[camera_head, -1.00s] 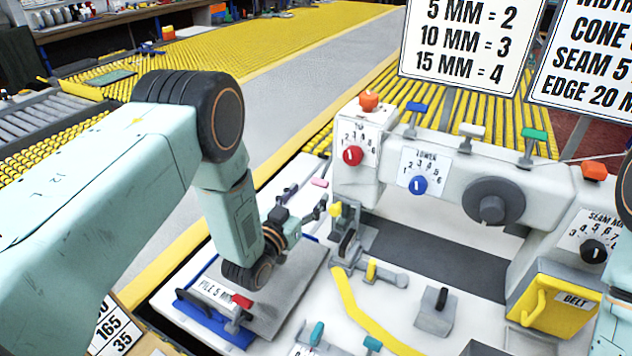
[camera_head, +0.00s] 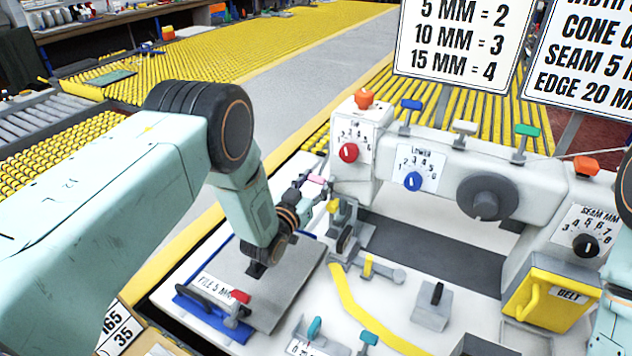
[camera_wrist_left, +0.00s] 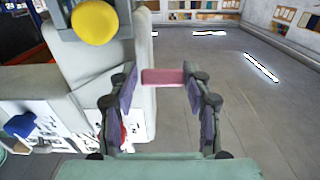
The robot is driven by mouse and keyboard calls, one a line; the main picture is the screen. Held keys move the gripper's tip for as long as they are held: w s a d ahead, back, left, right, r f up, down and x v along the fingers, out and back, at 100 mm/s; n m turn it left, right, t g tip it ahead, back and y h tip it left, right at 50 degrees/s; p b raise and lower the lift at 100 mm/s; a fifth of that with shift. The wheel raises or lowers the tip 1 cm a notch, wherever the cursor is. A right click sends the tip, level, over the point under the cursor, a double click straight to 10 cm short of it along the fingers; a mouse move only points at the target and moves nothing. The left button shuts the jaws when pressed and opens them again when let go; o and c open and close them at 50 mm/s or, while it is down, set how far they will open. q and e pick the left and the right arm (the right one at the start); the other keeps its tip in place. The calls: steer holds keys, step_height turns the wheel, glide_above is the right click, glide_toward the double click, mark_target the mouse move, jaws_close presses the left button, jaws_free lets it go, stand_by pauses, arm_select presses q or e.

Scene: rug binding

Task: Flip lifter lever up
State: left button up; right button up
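A small pink handle (camera_head: 316,179), which I take for the lifter lever, sticks out at the left end of the white sewing machine head (camera_head: 350,175). In the left wrist view the pink handle (camera_wrist_left: 163,77) lies crosswise between the fingertips. My left gripper (camera_head: 318,190) is open around it, and a narrow gap shows beside the fingers in the left wrist view (camera_wrist_left: 165,90). No firm grip shows. The handle's root and pivot are hidden. My right gripper is out of view; only part of that arm shows at the right edge.
A yellow knob (camera_head: 333,206) is just below my left gripper. Red (camera_head: 348,153) and blue (camera_head: 413,181) dials are on the machine's front. A grey plate (camera_head: 285,290) and a red-tipped clamp (camera_head: 240,297) lie below my arm. A grey aisle (camera_head: 290,100) is open behind.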

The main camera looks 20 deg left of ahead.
arm_select(q)
steer(key=shift+a+f, duration=0.1)
steer(key=shift+a, duration=0.05)
steer(key=c, duration=0.5)
jaws_close()
